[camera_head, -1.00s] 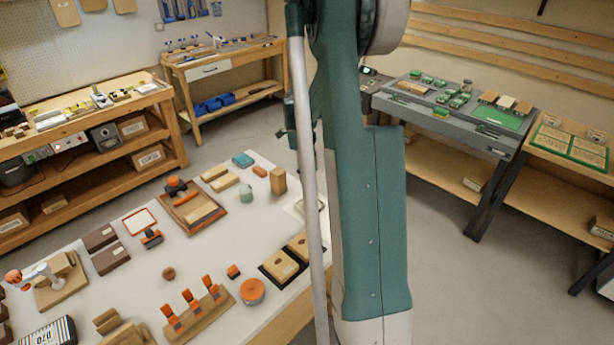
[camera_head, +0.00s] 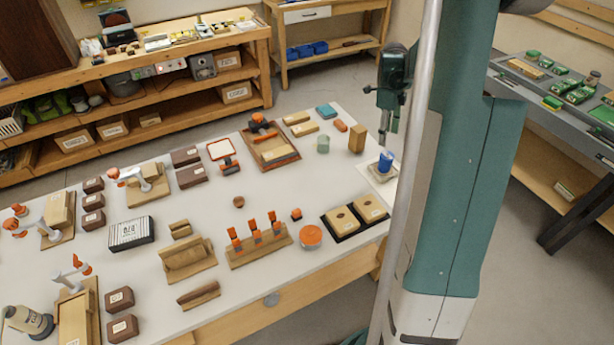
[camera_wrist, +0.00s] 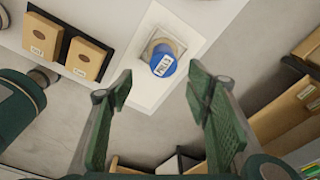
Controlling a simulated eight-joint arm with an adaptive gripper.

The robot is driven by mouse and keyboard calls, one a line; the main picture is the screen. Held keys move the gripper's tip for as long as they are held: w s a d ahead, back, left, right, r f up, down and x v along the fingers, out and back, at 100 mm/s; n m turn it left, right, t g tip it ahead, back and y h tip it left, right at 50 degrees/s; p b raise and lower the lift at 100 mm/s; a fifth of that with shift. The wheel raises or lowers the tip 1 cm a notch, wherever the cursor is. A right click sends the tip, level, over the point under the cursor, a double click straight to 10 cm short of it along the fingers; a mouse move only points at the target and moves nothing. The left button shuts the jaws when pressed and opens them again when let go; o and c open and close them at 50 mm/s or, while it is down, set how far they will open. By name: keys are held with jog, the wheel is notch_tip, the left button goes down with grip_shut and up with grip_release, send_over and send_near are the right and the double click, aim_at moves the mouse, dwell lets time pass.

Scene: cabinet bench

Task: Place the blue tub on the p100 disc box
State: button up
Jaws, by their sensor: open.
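The blue tub (camera_head: 386,161) stands at the right end of the white bench, on a small pale square pad. In the wrist view, the tub (camera_wrist: 164,66) bears a white label. Two tan boxes, each with a dark oval on top, sit side by side on a black tray: a left box (camera_head: 343,221) and a right box (camera_head: 371,208). In the wrist view they also show (camera_wrist: 43,37) (camera_wrist: 87,57); their labels are too small to read, so I cannot tell which is p100. My gripper (camera_wrist: 160,91) is open and empty, above and apart from the tub.
A wooden block (camera_head: 357,139) and a greenish cup (camera_head: 323,144) stand left of the tub. An orange round tin (camera_head: 311,236) and a rack of orange-handled tools (camera_head: 258,247) lie left of the boxes. The bench's right edge is close to the tub.

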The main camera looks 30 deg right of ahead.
jog(key=s+a+r+n+t, duration=0.25)
jog(key=a+r+n, duration=0.55)
jog(key=a, duration=0.6)
jog(key=s+a+r+n+t, duration=0.25)
jog(key=a+r+n, duration=0.35)
jog(key=a+r, duration=0.5)
jog(key=s+a+n+t, duration=0.1)
jog(key=s+a+n, duration=0.6)
jog(key=a, duration=0.4)
jog(key=s+a+n+t, duration=0.2)
jog(key=s+a+n, duration=0.6)
jog(key=a, duration=0.3)
jog(key=shift+s+a+f+n+y, duration=0.3)
jog(key=shift+s+a+f+y, duration=0.1)
jog(key=shift+s, duration=0.4)
